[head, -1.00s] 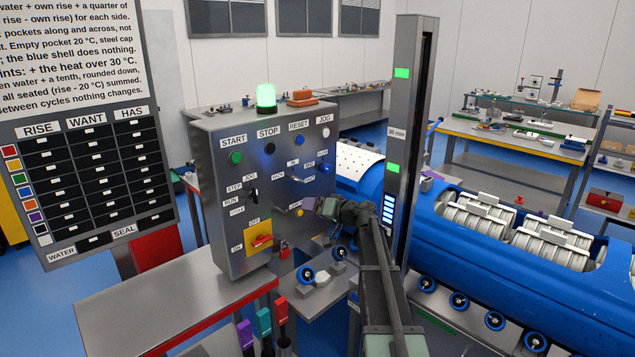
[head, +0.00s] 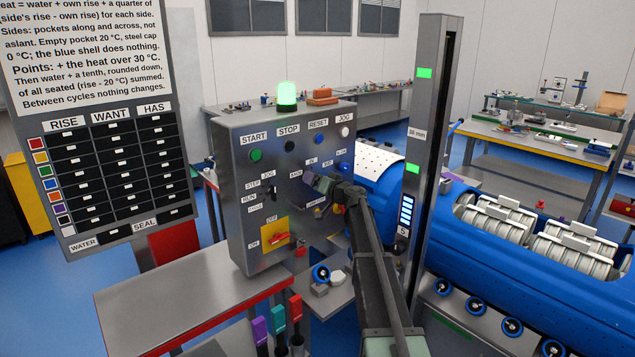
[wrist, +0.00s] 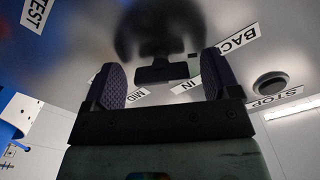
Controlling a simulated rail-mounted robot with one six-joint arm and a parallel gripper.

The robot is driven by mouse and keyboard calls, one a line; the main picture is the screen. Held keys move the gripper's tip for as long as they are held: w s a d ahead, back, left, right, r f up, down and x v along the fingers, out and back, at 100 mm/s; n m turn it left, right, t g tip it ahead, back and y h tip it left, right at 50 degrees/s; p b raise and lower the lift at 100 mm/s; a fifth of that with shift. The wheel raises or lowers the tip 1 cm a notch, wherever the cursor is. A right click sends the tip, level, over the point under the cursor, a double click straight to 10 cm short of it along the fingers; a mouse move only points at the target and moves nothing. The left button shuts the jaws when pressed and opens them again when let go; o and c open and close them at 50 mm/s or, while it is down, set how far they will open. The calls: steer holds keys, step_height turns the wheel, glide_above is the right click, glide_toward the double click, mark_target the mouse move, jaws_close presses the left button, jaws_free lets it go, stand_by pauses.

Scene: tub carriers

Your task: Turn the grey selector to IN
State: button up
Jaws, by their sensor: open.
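The selector (wrist: 163,72) shows in the wrist view as a dark knob with a short bar, upside down on the steel panel. In the head view my gripper (head: 318,182) is at the panel front and hides the selector. Which label the selector points to is hard to tell.
The control panel (head: 240,205) carries START, STOP, RESET and JOG buttons above and a red switch on a yellow plate (head: 275,237) at lower left. A grey post (head: 424,110) stands right of my arm. A blue drum machine (head: 460,240) lies further right.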

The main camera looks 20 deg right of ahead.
steer(key=c, duration=0.9)
steer(key=shift+m, duration=0.3)
steer(key=m, duration=1.1)
steer(key=shift+a+r, duration=0.1)
steer(key=shift+r, duration=0.1)
steer(key=shift+m, duration=0.3)
steer(key=o, duration=0.9)
